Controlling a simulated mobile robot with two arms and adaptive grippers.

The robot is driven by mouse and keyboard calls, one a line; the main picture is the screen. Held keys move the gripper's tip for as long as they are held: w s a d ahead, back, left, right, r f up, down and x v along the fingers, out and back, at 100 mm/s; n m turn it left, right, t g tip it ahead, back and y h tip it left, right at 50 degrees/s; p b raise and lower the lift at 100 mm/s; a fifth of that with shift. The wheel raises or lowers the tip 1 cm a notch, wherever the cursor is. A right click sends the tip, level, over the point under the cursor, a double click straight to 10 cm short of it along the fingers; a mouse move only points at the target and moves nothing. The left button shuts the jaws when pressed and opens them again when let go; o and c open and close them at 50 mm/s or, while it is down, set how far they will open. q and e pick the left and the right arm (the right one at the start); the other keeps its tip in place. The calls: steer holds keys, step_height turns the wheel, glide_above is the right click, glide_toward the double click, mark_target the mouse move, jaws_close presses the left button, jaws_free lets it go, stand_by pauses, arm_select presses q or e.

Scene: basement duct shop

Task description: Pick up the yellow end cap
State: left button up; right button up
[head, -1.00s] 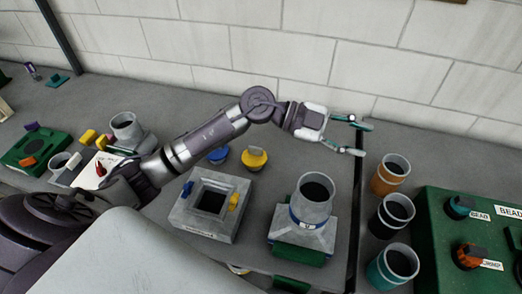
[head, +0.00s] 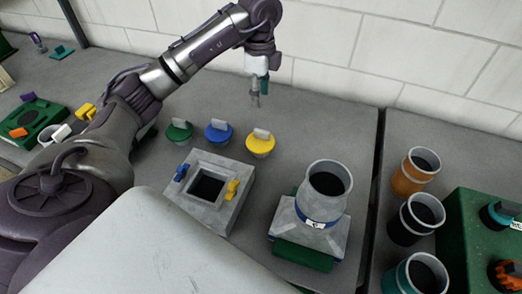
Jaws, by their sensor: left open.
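The yellow end cap (head: 260,144) stands on the grey bench with its light grey tab upward. It is the rightmost of a row of three caps, beside the blue cap (head: 218,133) and the green cap (head: 179,131). My left gripper (head: 255,103) points down above and slightly behind the yellow end cap, apart from it. It is open and empty, seen nearly edge-on, so the gap between its fingers hardly shows. My right gripper is not in view.
A square grey duct piece (head: 177,206) with blue and yellow clips stands in front of the caps. A round-collared duct fitting (head: 329,180) is to its right. Orange (head: 409,180), black (head: 412,229) and teal (head: 405,278) cups stand farther right, near a green box (head: 466,230).

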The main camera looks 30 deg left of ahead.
mark_target(262, 130)
arm_select(q)
step_height(262, 130, down, 10)
steer(key=shift+d+r+p, duration=0.1)
steer(key=shift+r+p, duration=0.15)
steer(key=shift+p, duration=0.75)
steer(key=f+p, duration=0.1)
steer(key=f, duration=0.1)
steer(key=f+p, duration=0.1)
steer(key=f, duration=0.1)
steer(key=shift+w+d+f, duration=0.1)
steer(key=shift+d, duration=0.1)
steer(key=shift+f, duration=0.55)
jaws_close()
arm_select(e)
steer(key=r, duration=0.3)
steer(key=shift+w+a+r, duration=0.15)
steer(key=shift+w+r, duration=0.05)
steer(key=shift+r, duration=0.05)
